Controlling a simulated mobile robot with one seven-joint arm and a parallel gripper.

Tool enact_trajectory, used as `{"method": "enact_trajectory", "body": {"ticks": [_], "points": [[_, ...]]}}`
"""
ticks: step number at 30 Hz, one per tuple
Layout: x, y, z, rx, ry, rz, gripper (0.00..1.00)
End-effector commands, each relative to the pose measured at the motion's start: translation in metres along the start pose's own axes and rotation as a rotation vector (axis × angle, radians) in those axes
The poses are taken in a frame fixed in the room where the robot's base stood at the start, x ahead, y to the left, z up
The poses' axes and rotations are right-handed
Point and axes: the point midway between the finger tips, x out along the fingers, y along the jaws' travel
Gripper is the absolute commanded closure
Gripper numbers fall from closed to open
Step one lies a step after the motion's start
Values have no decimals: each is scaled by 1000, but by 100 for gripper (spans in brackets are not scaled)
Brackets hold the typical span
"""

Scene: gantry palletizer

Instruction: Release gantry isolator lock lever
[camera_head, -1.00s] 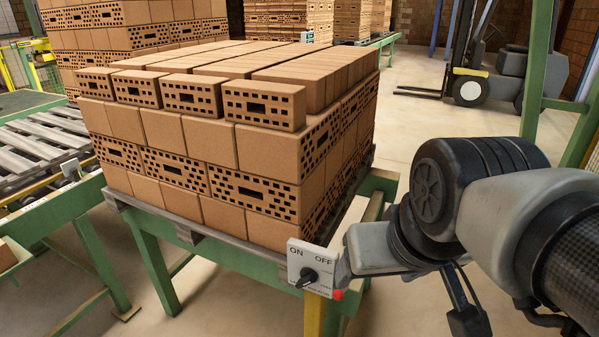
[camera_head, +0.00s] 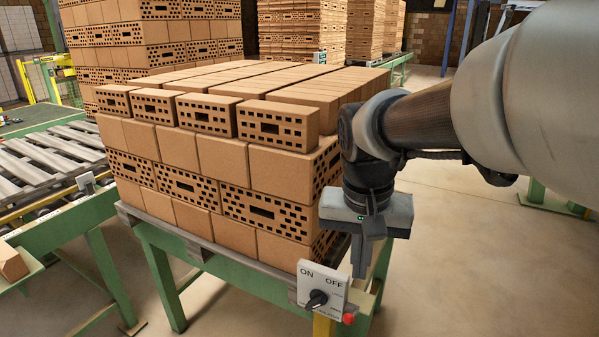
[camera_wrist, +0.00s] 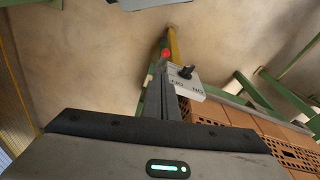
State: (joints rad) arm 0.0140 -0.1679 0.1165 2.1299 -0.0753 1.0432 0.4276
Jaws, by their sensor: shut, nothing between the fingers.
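The isolator panel (camera_head: 331,283) is a small pale plate marked ON and OFF, on a yellow post at the front corner of the green conveyor frame. Its black lever (camera_head: 317,299) sits on the plate's face, slanting toward the lower left. A red piece (camera_head: 348,319) is at the lower right corner. My gripper (camera_head: 359,272) is shut and empty, fingers down, above and right of the panel, apart from the lever. In the wrist view the closed fingers (camera_wrist: 163,82) lie beside the plate (camera_wrist: 190,90), with the lever (camera_wrist: 186,72) and red piece (camera_wrist: 165,53) unobstructed.
A large brick stack (camera_head: 215,165) on a pallet stands close left of my gripper. A roller conveyor (camera_head: 50,155) is at the left. More brick stacks (camera_head: 300,30) stand behind. The concrete floor (camera_head: 465,270) at the right is open.

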Motion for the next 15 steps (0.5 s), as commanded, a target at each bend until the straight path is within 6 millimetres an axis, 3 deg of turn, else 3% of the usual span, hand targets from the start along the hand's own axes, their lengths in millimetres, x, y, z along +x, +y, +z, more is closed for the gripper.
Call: {"method": "enact_trajectory", "body": {"ticks": [6, 15], "points": [[20, -13, -16, 59, -70, 33, 100], [22, -15, -18, 71, -79, 37, 100]]}}
